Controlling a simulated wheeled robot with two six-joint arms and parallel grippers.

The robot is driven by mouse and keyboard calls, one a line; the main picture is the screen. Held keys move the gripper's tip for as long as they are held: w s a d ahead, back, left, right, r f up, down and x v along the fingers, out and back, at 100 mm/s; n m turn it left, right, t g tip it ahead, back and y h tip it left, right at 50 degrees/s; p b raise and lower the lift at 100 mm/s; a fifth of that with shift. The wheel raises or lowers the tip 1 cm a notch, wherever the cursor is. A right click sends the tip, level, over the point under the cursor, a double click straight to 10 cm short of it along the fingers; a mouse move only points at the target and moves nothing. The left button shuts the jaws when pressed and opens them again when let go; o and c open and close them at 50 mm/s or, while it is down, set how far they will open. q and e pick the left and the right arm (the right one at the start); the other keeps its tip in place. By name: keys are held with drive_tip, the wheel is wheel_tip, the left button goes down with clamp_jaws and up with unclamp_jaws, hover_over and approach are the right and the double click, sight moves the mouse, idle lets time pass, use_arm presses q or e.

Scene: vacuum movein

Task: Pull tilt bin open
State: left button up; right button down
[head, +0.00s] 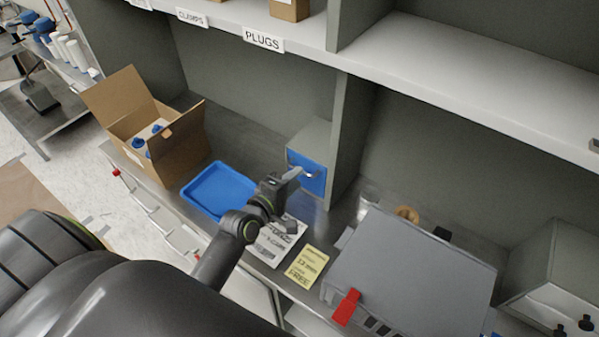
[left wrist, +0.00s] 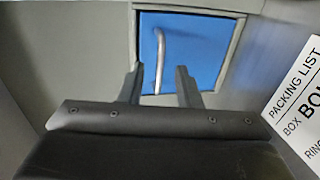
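The tilt bin is a grey box with a blue front (head: 314,183) on the steel counter, against a grey divider in the head view. Its front looks closed. In the left wrist view the blue front (left wrist: 206,40) fills the upper middle, with a curved silver handle (left wrist: 160,58) on it. My left gripper (head: 293,174) is just in front of the bin. In the wrist view its two fingers (left wrist: 159,72) are apart, one on each side of the handle's lower part, with gaps showing. I cannot tell how deep the handle sits between them. My right gripper is out of view.
A blue tray (head: 217,190) and an open cardboard box (head: 160,135) with bottles stand left of the bin. A packing list (head: 273,242) and a yellow note (head: 307,266) lie in front. A large grey case (head: 415,268) stands right. A shelf (head: 460,65) runs above.

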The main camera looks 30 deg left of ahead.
sight(313, 167)
use_arm(q)
drive_tip(key=shift+x, duration=1.5)
clamp_jaws()
